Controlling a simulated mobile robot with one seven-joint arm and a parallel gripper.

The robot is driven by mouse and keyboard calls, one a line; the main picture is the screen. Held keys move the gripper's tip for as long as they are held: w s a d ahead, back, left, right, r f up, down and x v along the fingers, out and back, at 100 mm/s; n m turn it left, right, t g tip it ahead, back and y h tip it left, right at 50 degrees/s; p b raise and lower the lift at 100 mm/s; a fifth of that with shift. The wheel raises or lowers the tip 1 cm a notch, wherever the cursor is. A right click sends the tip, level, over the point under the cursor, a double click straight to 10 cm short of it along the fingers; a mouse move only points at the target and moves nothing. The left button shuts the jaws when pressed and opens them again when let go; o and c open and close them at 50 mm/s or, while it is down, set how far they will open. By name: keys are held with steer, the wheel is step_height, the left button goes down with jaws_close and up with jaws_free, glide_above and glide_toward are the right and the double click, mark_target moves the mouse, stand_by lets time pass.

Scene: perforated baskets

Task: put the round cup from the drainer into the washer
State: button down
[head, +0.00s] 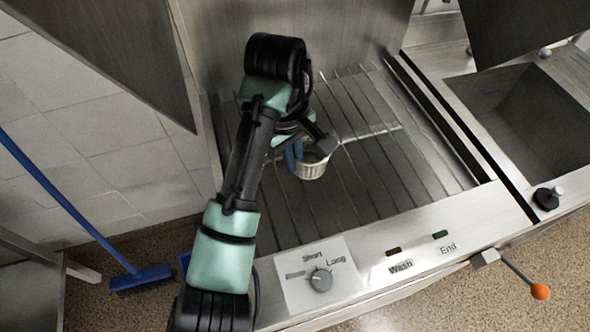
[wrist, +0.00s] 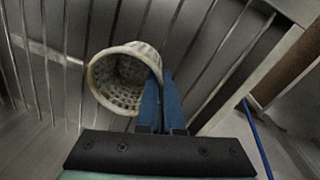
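The round cup (head: 312,163) is a pale, perforated, basket-like cup over the wire rack inside the washer (head: 390,207). It also shows in the wrist view (wrist: 101,88), tilted with its open mouth toward the camera. My gripper (head: 294,155) has blue fingers, which are close together on the cup's rim at its right side in the wrist view (wrist: 161,80). The cup's wall runs between the fingertips. I cannot tell whether the cup touches the rack. My arm hides part of the rack's left side. The drainer is not clearly identifiable.
The washer's front panel has a dial (head: 320,279) and Wash and End labels. A sink basin (head: 545,115) lies to the right. A lever with an orange knob (head: 540,291) sticks out at the front. A blue broom (head: 140,279) stands at the left. The rack's right side is clear.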

step_height(320, 180, down, 3)
steer(key=shift+f+b, duration=0.1)
steer(key=shift+b, duration=0.3)
steer(key=c, duration=1.1)
jaws_free()
steer(key=shift+o, duration=0.2)
step_height(320, 180, up, 12)
steer(key=a+p, duration=0.1)
steer(key=p, duration=0.7)
steer(key=shift+s, duration=0.4)
